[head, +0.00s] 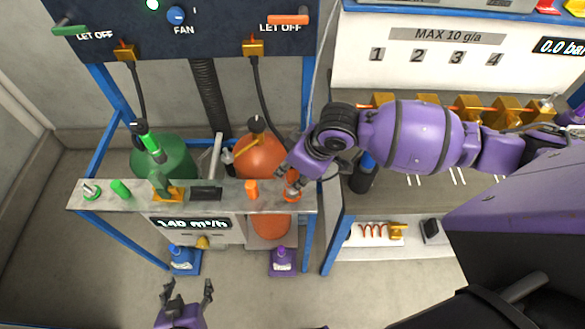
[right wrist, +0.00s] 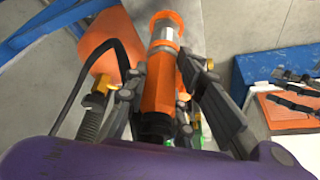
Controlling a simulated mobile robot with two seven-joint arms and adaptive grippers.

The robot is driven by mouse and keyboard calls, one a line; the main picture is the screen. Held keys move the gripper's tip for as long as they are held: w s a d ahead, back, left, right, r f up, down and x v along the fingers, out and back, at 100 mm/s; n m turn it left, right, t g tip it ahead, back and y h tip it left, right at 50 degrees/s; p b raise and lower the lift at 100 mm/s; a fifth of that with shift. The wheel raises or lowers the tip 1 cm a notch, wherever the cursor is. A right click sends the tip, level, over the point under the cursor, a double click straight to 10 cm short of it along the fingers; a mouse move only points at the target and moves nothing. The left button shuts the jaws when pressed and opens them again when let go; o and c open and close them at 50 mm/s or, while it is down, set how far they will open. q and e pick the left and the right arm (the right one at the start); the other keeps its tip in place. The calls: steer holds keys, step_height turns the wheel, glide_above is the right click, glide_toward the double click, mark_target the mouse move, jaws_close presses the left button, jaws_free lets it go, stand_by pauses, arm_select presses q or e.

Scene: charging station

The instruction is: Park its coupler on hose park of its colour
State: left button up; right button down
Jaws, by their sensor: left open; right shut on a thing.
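My right gripper (head: 293,183) is at the right end of the grey rail, shut on the orange coupler (right wrist: 158,95). The orange hose park (head: 291,196) is directly under it; in the right wrist view, its silver post and orange ring (right wrist: 165,22) line up with the coupler's end. The coupler looks touching or very close to the post; I cannot tell how far on it is. My left gripper (head: 187,288) is open and empty, low in front of the rail.
The grey rail (head: 228,208) also bears a green piece (head: 120,189) and an orange block (head: 251,188). A green tank (head: 172,155) and an orange tank (head: 262,150) stand behind it. Blue (head: 185,260) and purple (head: 283,262) bottles stand below. The floor at front left is clear.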

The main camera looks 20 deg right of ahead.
arm_select(q)
steer(key=shift+s+a+f, duration=0.2)
steer(key=shift+s, duration=0.05)
arm_select(e)
steer(key=shift+f, duration=0.45)
arm_select(q)
steer(key=shift+s+d+f, duration=0.2)
steer(key=shift+f, duration=0.05)
arm_select(e)
steer(key=shift+f, duration=0.6)
steer(key=c, duration=1.4)
jaws_free()
arm_select(q)
steer(key=shift+a, duration=0.15)
arm_select(e)
steer(key=shift+s, duration=0.1)
steer(key=v, duration=0.8)
steer(key=shift+a, duration=0.1)
